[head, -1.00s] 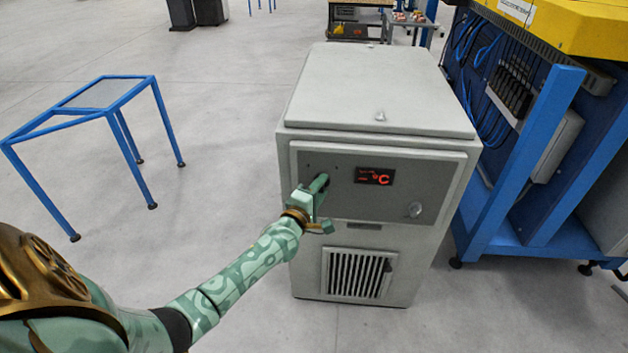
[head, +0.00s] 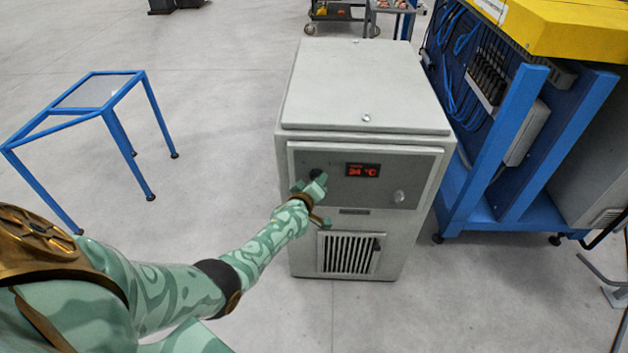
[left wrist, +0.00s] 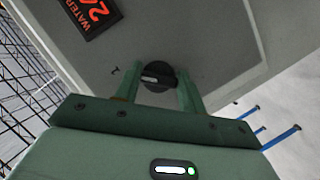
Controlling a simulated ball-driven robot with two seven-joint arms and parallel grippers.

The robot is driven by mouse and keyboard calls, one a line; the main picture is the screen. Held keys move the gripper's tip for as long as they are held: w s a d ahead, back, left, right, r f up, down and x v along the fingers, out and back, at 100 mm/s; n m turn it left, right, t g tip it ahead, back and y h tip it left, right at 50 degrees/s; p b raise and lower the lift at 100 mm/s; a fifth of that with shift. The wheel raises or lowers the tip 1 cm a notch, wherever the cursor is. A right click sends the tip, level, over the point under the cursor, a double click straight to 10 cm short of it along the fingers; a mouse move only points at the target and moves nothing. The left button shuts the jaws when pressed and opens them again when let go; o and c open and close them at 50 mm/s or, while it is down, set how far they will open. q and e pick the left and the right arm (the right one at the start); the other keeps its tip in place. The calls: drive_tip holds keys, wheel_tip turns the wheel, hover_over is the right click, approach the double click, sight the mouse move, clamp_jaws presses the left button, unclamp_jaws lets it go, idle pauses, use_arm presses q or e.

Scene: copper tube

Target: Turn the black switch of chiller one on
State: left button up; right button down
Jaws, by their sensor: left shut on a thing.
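The chiller (head: 365,100) is a light grey cabinet with a darker grey front panel. Its black switch (left wrist: 158,76) is a round knob with a pale pointer mark, seen between my fingers in the left wrist view. My left gripper (head: 315,184) is at the upper left of the panel, shut on the switch. In the head view the gripper hides most of the switch. The red display (head: 362,170) right of the switch is lit and appears to read 24 °C. My right gripper is not in view.
A vent grille (head: 348,253) and a small round knob (head: 399,196) are on the chiller's front. A blue frame (head: 505,150) with cables and a yellow top stands close on the right. A blue-legged stand (head: 95,92) is at the left. The floor between is clear.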

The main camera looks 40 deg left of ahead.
use_arm(q)
drive_tip(key=shift+f, duration=0.1)
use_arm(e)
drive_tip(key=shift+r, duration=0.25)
use_arm(q)
drive_tip(key=o, duration=1)
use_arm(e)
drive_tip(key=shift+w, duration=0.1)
use_arm(q)
drive_tip(key=p+v, duration=0.9)
drive_tip(key=v, duration=0.7)
drive_tip(key=shift+s+d, duration=0.15)
drive_tip(key=shift+d, duration=0.05)
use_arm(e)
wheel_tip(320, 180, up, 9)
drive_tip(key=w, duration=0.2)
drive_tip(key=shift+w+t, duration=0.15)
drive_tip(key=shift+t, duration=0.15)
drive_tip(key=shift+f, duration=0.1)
